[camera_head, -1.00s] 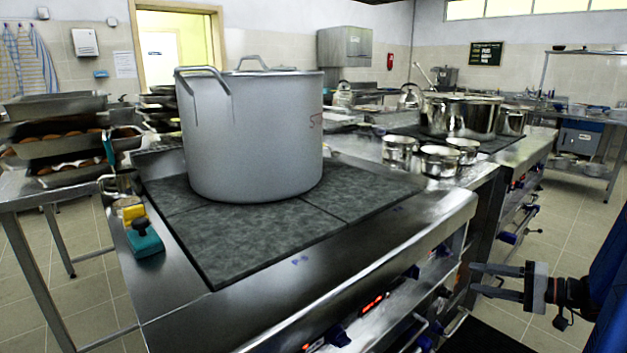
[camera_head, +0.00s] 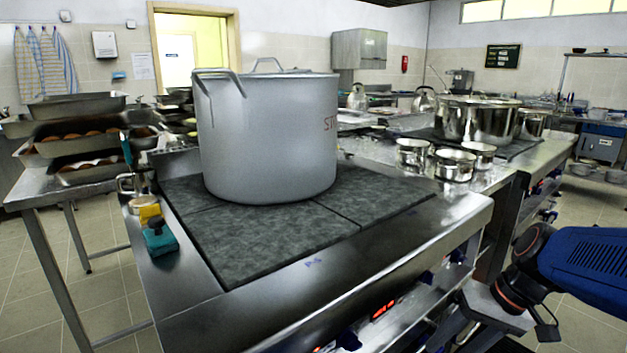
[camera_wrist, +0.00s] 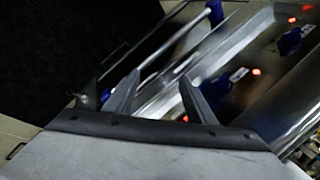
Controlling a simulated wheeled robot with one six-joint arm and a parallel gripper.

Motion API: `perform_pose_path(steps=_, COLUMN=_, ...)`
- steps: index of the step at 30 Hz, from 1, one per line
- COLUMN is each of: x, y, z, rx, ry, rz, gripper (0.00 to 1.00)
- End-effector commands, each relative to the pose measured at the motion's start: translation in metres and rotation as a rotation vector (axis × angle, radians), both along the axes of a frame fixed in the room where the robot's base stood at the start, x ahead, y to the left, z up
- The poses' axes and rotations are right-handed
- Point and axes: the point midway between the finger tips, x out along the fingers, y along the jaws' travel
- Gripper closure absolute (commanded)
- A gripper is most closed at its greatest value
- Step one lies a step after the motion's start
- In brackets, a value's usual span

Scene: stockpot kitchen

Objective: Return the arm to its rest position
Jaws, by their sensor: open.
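My gripper (camera_wrist: 158,92) shows in the wrist view with its two dark fingers apart and nothing between them. In the head view my blue arm comes in from the right edge. The grey gripper body (camera_head: 494,308) is low beside the front of the stove, and its fingers are hard to make out there. The wrist view looks along the stove front, with blue knobs (camera_wrist: 290,40) and red lights beyond the fingers. Whether the gripper touches the stove front cannot be told.
A large lidded grey stockpot (camera_head: 265,140) stands upright on the dark hob (camera_head: 290,235). Small steel pots (camera_head: 455,165) stand to its right. Trays (camera_head: 75,140) are stacked at left. Floor shows at right.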

Motion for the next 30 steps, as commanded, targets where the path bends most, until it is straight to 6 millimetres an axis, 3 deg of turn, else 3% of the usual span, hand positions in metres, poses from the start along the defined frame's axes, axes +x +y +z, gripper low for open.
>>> perform_pose_path(steps=6, x=-0.032, y=0.001, z=0.008, rx=-0.190, ry=-0.077, rz=0.029, gripper=0.50)
perform_pose_path(steps=13, x=-0.055, y=-0.007, z=0.020, rx=-0.349, ry=-0.202, rz=0.032, gripper=0.50)
perform_pose_path(steps=30, x=-0.064, y=-0.015, z=0.031, rx=-0.435, ry=-0.306, rz=0.021, gripper=0.50)
